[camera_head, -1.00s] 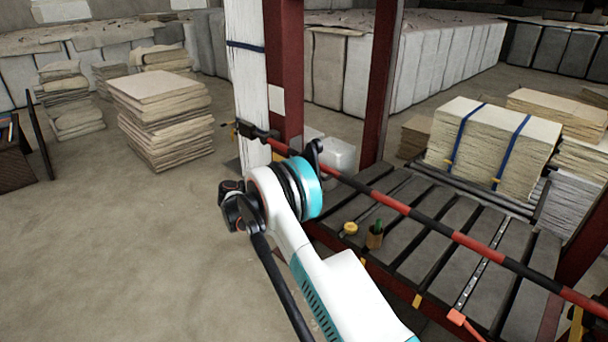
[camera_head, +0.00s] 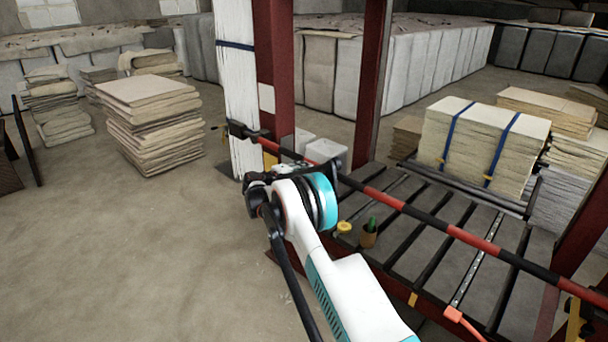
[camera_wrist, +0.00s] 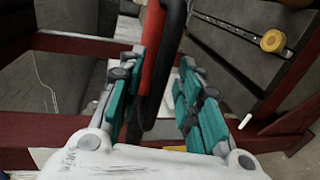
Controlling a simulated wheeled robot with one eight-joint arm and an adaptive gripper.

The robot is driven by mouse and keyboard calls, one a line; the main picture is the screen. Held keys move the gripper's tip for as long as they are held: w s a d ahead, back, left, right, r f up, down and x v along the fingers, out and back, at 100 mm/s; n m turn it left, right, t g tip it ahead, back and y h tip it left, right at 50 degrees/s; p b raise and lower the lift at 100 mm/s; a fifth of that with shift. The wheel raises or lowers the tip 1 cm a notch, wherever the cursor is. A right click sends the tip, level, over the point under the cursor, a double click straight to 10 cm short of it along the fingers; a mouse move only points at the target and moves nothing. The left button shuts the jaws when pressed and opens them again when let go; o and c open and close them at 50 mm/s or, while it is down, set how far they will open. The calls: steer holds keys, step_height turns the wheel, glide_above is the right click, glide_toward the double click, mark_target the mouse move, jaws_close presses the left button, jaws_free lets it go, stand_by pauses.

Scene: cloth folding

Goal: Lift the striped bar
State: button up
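The striped bar (camera_head: 391,202), red and black, slants from a black bracket at the red post down to the lower right, above a slatted rack. In the wrist view the bar (camera_wrist: 154,62) runs between the two teal-padded fingers of my gripper (camera_wrist: 162,60). The fingers are apart. The bar is nearer the left finger, with a gap to the right finger; whether it touches the left finger I cannot tell. In the head view my arm's wrist hides most of the gripper, which is at the bar's left part.
Red posts (camera_head: 274,70) stand beside the bar's left end. The slatted rack (camera_head: 440,235) below bears a yellow roll (camera_head: 344,228), a small pot with a green plant (camera_head: 369,232) and a strapped cloth stack (camera_head: 478,150).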

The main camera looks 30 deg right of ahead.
steer(key=shift+w+d, duration=0.1)
steer(key=shift+d, duration=0.2)
jaws_close()
